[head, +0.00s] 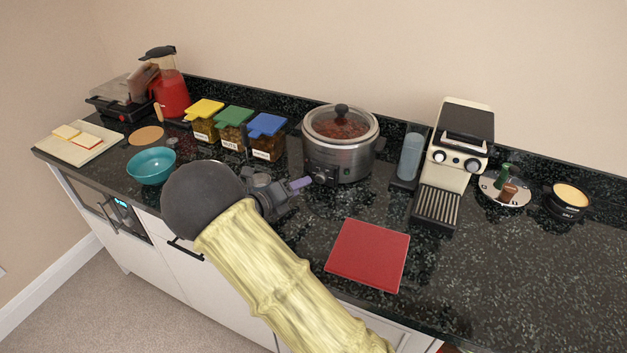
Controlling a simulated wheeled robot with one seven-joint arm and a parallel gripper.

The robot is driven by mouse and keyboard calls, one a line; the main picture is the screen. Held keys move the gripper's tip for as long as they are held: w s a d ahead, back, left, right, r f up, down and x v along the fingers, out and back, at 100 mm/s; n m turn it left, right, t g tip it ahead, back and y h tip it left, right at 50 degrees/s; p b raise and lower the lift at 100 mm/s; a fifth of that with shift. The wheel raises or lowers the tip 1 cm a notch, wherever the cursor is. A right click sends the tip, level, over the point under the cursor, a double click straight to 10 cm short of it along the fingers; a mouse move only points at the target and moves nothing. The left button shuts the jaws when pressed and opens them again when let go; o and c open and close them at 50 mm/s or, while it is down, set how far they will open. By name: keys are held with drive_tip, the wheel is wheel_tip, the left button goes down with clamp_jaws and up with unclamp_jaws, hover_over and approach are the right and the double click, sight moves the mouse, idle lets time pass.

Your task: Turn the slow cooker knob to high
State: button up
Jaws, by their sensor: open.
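The slow cooker (342,160) stands at the back middle of the counter in the head view. It is a round silver pot with a glass lid and black top handle, and reddish food shows inside. Its knob (320,177) is low on the front, small and dark; its setting is too small to read. My gripper (303,184) has its purple fingertips just left of the knob, close to the cooker's front. It is open and I see nothing in it. Whether a fingertip touches the knob I cannot tell. My arm comes up from the bottom of the view.
Canisters with yellow, green and blue lids (267,125) stand left of the cooker. A teal bowl (151,166) sits near the front edge. A coffee machine (458,150) stands to the right. A red square board (368,254) lies in front. The right counter front is clear.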

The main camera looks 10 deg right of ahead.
sight(318, 179)
drive_tip(key=x, duration=0.7)
drive_tip(key=c, duration=1)
